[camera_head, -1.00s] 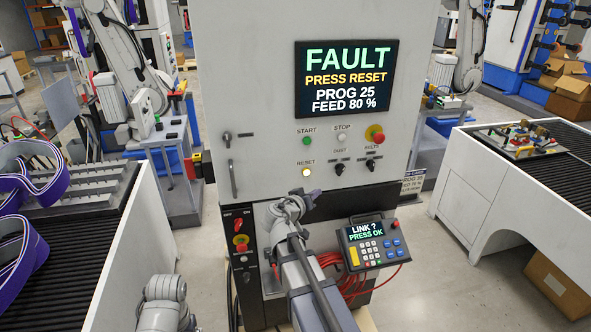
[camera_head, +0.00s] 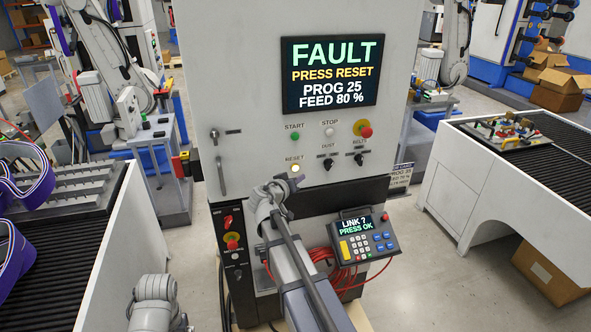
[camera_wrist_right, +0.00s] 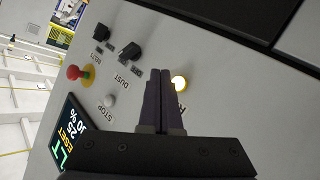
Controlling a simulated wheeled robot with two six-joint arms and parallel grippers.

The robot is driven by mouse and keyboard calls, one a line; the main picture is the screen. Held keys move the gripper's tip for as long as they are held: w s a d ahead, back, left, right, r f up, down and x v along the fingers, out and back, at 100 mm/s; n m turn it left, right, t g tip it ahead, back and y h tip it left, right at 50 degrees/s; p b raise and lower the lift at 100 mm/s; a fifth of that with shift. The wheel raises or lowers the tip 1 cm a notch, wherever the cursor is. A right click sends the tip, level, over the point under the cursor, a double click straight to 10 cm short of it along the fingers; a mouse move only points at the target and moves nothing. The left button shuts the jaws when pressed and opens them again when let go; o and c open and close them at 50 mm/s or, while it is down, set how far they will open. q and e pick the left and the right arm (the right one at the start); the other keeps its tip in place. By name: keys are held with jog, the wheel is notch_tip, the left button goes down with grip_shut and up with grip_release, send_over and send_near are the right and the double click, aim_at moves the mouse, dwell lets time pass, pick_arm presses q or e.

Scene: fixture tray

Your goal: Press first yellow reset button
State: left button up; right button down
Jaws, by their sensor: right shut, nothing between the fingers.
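The reset button (camera_head: 295,168) is a small round button glowing yellow-white under the RESET label on the machine's front panel (camera_head: 252,110). My right gripper (camera_head: 292,179) is just below it in the head view. In the right wrist view the dark fingers (camera_wrist_right: 159,73) are shut together with nothing between them. The glowing reset button (camera_wrist_right: 179,83) shows right beside their tips. I cannot tell whether they touch it. Part of my left arm shows at the bottom left of the head view; its gripper is not visible.
A green start button (camera_head: 295,136), a stop button (camera_head: 329,131), a red knob (camera_head: 362,128) and two black switches surround the reset button. The screen (camera_head: 330,75) reads FAULT, PRESS RESET. A keypad pendant (camera_head: 363,237) with red cable sits lower right.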

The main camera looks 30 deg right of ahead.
aim_at(301, 168)
jog(key=shift+w+d, duration=0.2)
jog(key=shift+w, duration=0.55)
jog(key=shift+w+d, duration=0.2)
jog(key=shift+w, duration=0.55)
jog(key=shift+w, duration=0.15)
dwell(0.8)
jog(key=shift+w+d, duration=0.1)
jog(key=shift+w, duration=0.15)
jog(key=shift+w+d, duration=0.1)
jog(key=shift+w, duration=0.35)
dwell(0.7)
jog(key=shift+s, duration=0.1)
jog(key=shift+s+a, duration=0.25)
jog(key=shift+s, duration=0.55)
jog(key=s, duration=0.2)
jog(key=s+a, duration=0.1)
jog(key=s, duration=0.2)
dwell(0.4)
